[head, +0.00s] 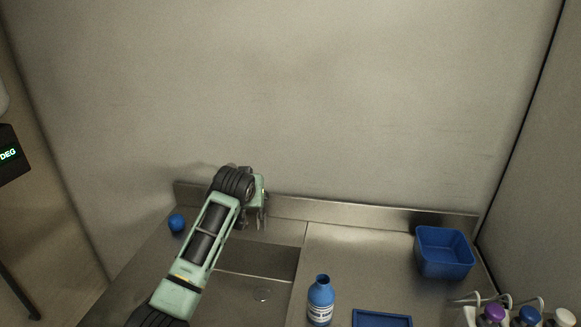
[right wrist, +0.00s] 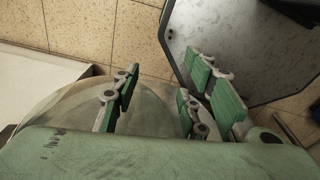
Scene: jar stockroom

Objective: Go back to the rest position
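My left arm reaches up from the bottom left of the head view, over the sink area. Its gripper (head: 254,220) points down near the counter's back edge; the fingers are small and partly hidden, so I cannot tell open from shut. My right gripper (right wrist: 160,97) shows only in the right wrist view. Its green-padded fingers are spread apart with nothing held between them. A blue bottle (head: 320,299) with an open neck and white label stands upright on the counter. A round blue cap (head: 176,222) lies at the counter's left.
A sink basin (head: 262,268) is sunk in the metal counter. A blue bin (head: 444,265) stands at the back right, a flat blue tray (head: 382,319) at the front. Several capped bottles (head: 492,314) stand in a white rack at bottom right. A wall rises behind.

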